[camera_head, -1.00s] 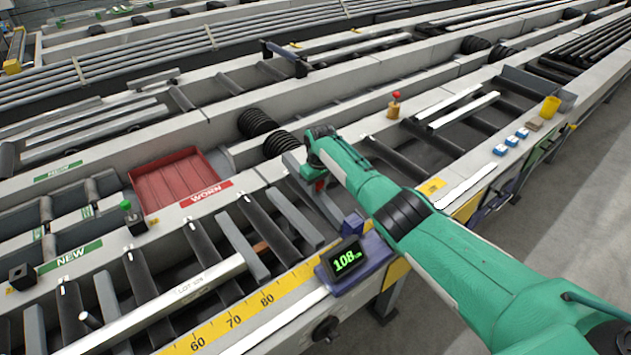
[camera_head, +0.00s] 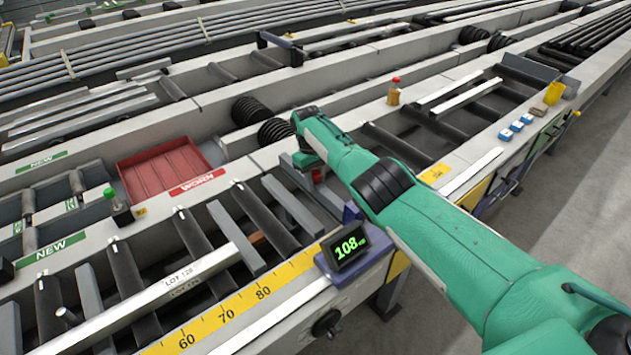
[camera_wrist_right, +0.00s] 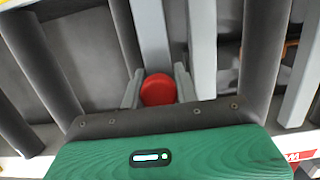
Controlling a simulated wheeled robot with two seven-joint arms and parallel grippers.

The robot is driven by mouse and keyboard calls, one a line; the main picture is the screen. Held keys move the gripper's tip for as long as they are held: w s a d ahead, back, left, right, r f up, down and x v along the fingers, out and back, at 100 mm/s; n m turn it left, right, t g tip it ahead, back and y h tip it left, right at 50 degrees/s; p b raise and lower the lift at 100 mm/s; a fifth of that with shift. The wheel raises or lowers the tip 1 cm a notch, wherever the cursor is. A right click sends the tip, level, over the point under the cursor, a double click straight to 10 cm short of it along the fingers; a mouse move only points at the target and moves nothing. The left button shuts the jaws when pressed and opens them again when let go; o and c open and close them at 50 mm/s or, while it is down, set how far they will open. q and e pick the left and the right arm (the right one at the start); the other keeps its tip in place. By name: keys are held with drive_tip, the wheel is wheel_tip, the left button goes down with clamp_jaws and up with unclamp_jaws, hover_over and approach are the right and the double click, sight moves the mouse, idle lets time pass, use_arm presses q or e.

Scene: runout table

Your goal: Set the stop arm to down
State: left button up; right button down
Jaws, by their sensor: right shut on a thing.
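My right gripper (camera_wrist_right: 158,92) is shut on the red knob (camera_wrist_right: 158,88) in the right wrist view, one grey finger on each side of it. A grey bar, seemingly the stop arm (camera_wrist_right: 152,35), runs on behind the knob. In the head view my green right forearm reaches over the front rail to the runout table. The red knob (camera_head: 317,176) shows just under the wrist there, and the gripper's fingers are mostly hidden. I cannot tell for sure whether the stop arm is raised or lies down. My left gripper is out of view.
A display reading 108 (camera_head: 348,245) stands on the front rail below my right arm. A yellow scale (camera_head: 225,314) runs along the rail. A red tray (camera_head: 165,168) marked WORN lies behind. A long bar (camera_head: 150,300) labelled LOT 128 rests across the rollers at lower left.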

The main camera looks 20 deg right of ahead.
drive_tip(key=shift+s+f, duration=0.1)
drive_tip(key=shift+f, duration=0.05)
drive_tip(key=c, duration=1.1)
unclamp_jaws()
drive_tip(key=shift+f, duration=0.1)
